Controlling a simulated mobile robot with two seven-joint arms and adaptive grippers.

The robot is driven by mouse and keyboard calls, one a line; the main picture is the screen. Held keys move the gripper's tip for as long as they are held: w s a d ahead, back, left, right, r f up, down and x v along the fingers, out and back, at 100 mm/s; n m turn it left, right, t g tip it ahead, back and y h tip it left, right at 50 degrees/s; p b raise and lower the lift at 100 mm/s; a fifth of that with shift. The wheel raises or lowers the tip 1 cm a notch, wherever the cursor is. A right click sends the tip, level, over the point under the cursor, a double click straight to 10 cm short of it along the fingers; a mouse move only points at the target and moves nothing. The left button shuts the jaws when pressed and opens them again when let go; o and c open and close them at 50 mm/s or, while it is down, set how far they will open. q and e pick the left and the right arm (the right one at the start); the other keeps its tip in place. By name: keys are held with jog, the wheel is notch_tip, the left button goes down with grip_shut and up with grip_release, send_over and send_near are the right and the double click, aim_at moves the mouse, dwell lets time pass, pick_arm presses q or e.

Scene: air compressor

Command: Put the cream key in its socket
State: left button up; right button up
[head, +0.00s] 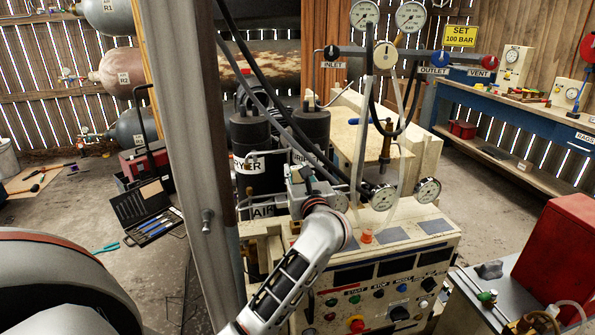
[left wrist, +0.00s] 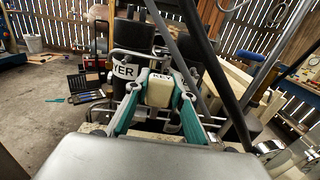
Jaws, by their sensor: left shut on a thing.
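The cream key (left wrist: 158,92), a small block lettered "KEY", is between the teal fingers of my left gripper (left wrist: 163,84) in the left wrist view. The fingers are shut on its two sides. In the head view my left gripper (head: 312,188) is above the back of the control console, in front of the black cylinders, and the key cannot be made out there. I cannot pick out the key's socket in either view. My right gripper is not in view.
The cream console (head: 400,290) carries buttons, small gauges (head: 428,190) and a clear tube. Black hoses (head: 285,110) cross close to my gripper. A grey post (head: 190,150) stands left of it. A red box (head: 560,250) is at right.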

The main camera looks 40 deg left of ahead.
pick_arm(q)
jog(key=shift+f+b, duration=0.6)
jog(key=shift+f, duration=0.45)
jog(key=shift+f+b, duration=0.45)
jog(key=shift+f, duration=0.25)
jog(key=shift+f+b, duration=0.6)
jog(key=shift+f, duration=0.3)
jog(key=shift+f+b, duration=0.35)
jog(key=shift+f, duration=0.25)
notch_tip(320, 180, down, 4)
jog(key=shift+f+b, duration=0.1)
jog(key=shift+b, duration=1.1)
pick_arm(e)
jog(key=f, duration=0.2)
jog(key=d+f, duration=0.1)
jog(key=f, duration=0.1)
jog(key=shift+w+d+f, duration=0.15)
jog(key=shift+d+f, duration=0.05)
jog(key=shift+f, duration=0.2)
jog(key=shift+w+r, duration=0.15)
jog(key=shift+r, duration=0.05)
pick_arm(q)
jog(key=shift+f+b, duration=0.6)
jog(key=shift+f, duration=0.55)
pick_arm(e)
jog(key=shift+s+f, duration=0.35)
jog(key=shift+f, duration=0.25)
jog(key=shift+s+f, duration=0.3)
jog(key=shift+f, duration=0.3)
